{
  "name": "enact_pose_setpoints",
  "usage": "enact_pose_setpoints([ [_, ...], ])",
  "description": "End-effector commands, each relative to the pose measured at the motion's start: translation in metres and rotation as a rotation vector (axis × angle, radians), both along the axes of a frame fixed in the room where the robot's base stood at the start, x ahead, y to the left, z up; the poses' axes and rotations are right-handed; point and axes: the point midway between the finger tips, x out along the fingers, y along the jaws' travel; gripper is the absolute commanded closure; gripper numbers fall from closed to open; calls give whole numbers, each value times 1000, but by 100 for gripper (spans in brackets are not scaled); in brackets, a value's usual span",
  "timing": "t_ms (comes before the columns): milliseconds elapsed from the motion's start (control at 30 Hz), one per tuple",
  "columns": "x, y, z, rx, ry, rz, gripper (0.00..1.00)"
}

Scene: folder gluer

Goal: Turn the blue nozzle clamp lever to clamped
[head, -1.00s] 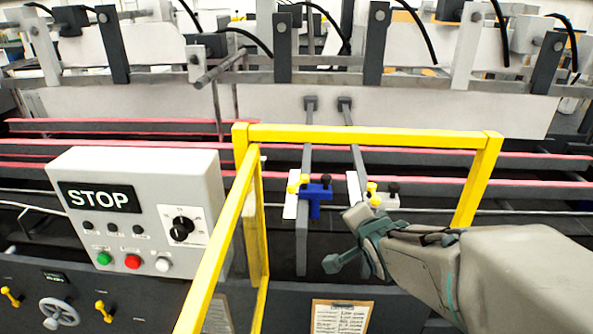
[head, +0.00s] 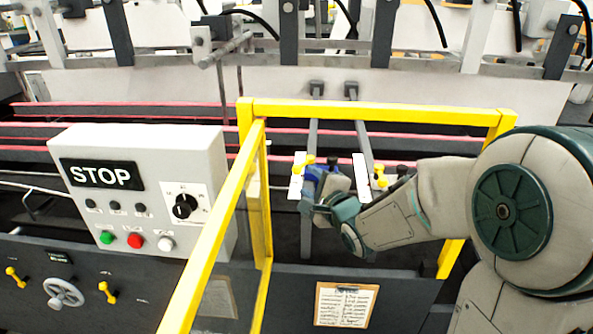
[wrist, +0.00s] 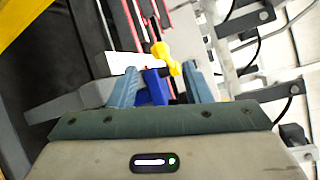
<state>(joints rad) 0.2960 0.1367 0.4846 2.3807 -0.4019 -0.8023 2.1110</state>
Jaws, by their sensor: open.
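The blue nozzle clamp (head: 312,173) sits on a grey bar inside the yellow frame, largely hidden behind my gripper (head: 322,196) in the head view. Its yellow-knobbed lever (head: 305,164) shows above and left of the fingers. In the wrist view, my gripper (wrist: 160,66) is open, with one finger on each side of the blue clamp (wrist: 154,88). The yellow lever (wrist: 166,56) lies just ahead of and between the fingertips. Whether a finger touches the clamp or lever, I cannot tell.
A second clamp with a yellow knob (head: 379,178) and dark knob stands close on the right. The yellow guard frame (head: 375,110) surrounds the clamps. A STOP control box (head: 140,190) stands left, and a clipboard (head: 345,304) hangs below.

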Motion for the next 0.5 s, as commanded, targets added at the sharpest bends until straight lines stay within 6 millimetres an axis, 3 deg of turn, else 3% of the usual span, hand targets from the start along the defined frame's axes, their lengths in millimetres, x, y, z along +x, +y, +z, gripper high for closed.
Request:
enact_pose_setpoints([
  [500,67,36,-10,0,1,1,56],
])
